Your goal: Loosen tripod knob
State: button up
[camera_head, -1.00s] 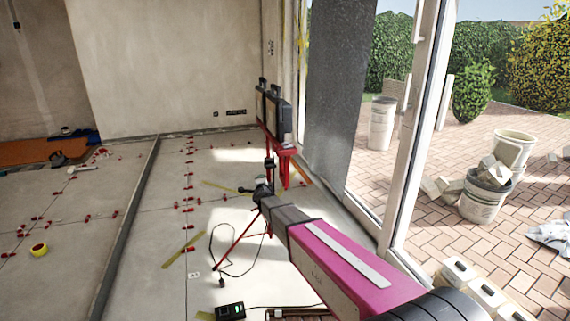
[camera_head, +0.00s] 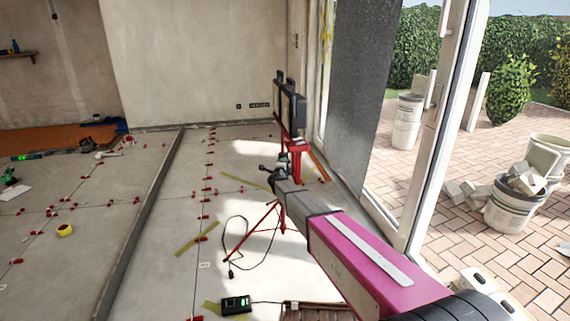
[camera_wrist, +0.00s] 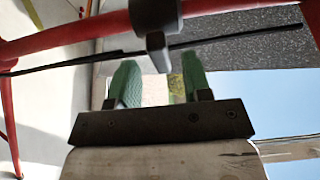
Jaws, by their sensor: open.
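The red tripod (camera_head: 296,148) stands by the glass door and carries a black work lamp (camera_head: 291,108). Its red legs spread on the floor, partly hidden by my arm. In the wrist view a red tube (camera_wrist: 85,35) of the tripod crosses the top, with a black collar on it. The dark tripod knob (camera_wrist: 157,52) projects from the collar toward my gripper (camera_wrist: 158,80). My green fingers are open, one on each side of the knob's line. The knob's end lies about level with the fingertips; whether they touch it I cannot tell.
A black cable (camera_wrist: 230,36) runs across in front of my fingers, and loops on the floor (camera_head: 236,235). A dark meter (camera_head: 236,304) lies at front. Red levelling clips dot the tiles. A door frame (camera_head: 440,130) stands right of my arm.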

jog(key=w, duration=0.3)
jog(key=shift+w+d, duration=0.2)
jog(key=shift+w, duration=0.05)
grip_shut()
